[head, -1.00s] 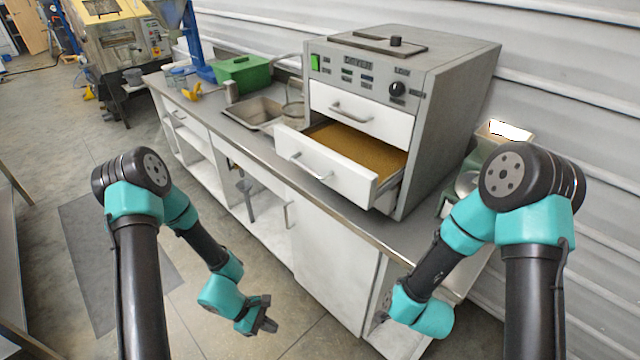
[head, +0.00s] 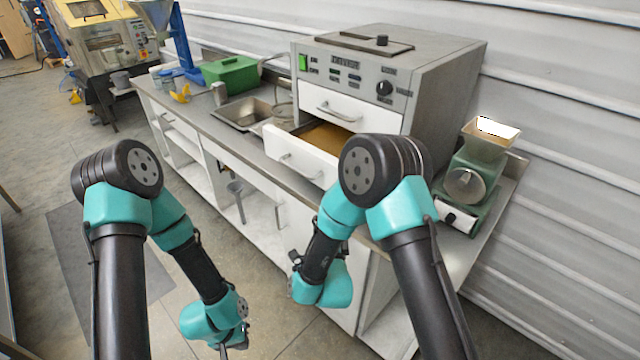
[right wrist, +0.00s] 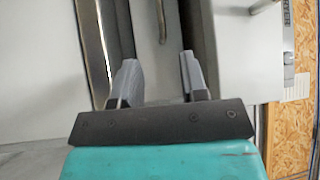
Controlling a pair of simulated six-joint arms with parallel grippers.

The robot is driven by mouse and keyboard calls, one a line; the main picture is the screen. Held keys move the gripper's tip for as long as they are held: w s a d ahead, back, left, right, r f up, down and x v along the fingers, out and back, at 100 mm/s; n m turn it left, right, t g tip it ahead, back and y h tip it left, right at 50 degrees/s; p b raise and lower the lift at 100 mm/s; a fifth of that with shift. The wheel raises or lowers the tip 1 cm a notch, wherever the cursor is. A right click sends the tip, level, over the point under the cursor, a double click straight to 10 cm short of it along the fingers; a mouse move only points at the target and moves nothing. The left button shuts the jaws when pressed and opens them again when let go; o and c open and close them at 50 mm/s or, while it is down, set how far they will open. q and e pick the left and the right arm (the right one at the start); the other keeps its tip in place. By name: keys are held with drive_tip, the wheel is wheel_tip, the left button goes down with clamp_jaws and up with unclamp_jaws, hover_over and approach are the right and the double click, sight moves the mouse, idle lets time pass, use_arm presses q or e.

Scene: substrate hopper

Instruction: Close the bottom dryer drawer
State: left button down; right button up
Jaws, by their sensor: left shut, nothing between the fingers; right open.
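The grey dryer (head: 440,85) stands on the counter with its top drawer (head: 350,115) shut. Its bottom drawer (head: 288,147) is pulled out, with a white front, a bar handle and brown material (head: 325,137) inside. My right arm covers the drawer's right part in the head view. In the right wrist view the right gripper (right wrist: 158,80) is open and empty, with white panels and a handle beyond; I cannot tell which panel is the drawer. My left gripper (head: 234,346) is shut and empty, low over the floor, away from the dryer.
The counter (head: 225,125) carries a sink (head: 250,112), a green box (head: 230,73) and, right of the dryer, a green machine with a hopper (head: 485,155). White cabinets (head: 290,215) stand below.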

drive_tip(key=shift+w+d, duration=0.1)
drive_tip(key=shift+w, duration=0.05)
drive_tip(key=w, duration=0.5)
drive_tip(key=w+r, duration=0.1)
drive_tip(key=w, duration=0.5)
drive_tip(key=w+a+r, duration=0.1)
drive_tip(key=w, duration=0.5)
drive_tip(key=shift+r, duration=0.2)
drive_tip(key=shift+c, duration=0.3)
clamp_jaws()
